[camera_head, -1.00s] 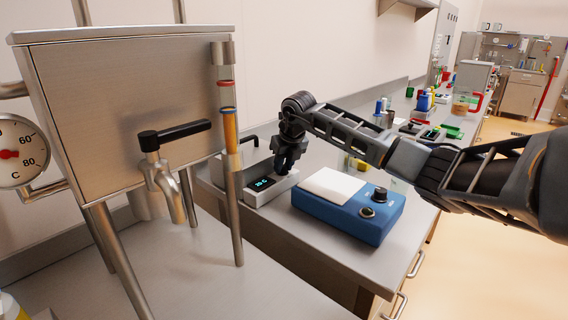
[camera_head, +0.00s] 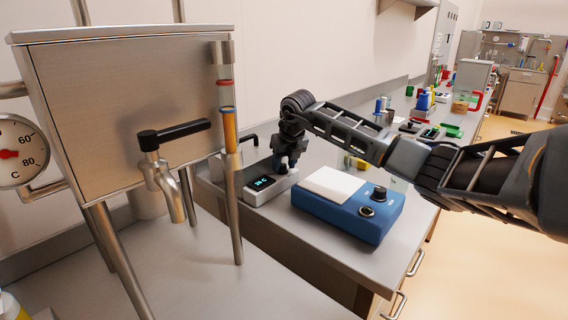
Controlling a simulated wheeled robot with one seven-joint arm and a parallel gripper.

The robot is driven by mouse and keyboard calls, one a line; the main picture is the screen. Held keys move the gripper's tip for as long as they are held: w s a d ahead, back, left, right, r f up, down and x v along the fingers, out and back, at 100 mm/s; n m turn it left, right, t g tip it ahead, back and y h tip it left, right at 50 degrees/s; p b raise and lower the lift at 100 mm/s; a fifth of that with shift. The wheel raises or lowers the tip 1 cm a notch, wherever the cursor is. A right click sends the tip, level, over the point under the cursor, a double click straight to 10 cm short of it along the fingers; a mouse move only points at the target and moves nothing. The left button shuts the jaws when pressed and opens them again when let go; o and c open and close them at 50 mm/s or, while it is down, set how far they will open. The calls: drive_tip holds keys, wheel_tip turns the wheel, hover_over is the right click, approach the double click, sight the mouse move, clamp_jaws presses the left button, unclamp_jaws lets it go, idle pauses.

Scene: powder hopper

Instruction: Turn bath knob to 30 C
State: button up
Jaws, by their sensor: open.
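The bath is a small grey unit (camera_head: 258,195) on the bench, behind the steel tank stand and left of a blue device. Its dark front display (camera_head: 264,183) shows lit cyan characters, too small to read surely. The dark bath knob (camera_head: 282,168) shows at the right of the display, just under my gripper. My gripper (camera_head: 284,162) points down over the knob with its jaws open. The fingertips are small and dark here, and I cannot tell whether they touch the knob.
A blue device (camera_head: 350,208) with a white top plate and black knobs stands right of the bath. The steel tank (camera_head: 130,105) with a black-handled tap and legs stands close at the left. Bottles and racks line the bench behind my arm. The bench front is clear.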

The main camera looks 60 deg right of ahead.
drive_tip(key=shift+w+a, duration=0.2)
drive_tip(key=shift+a, duration=0.05)
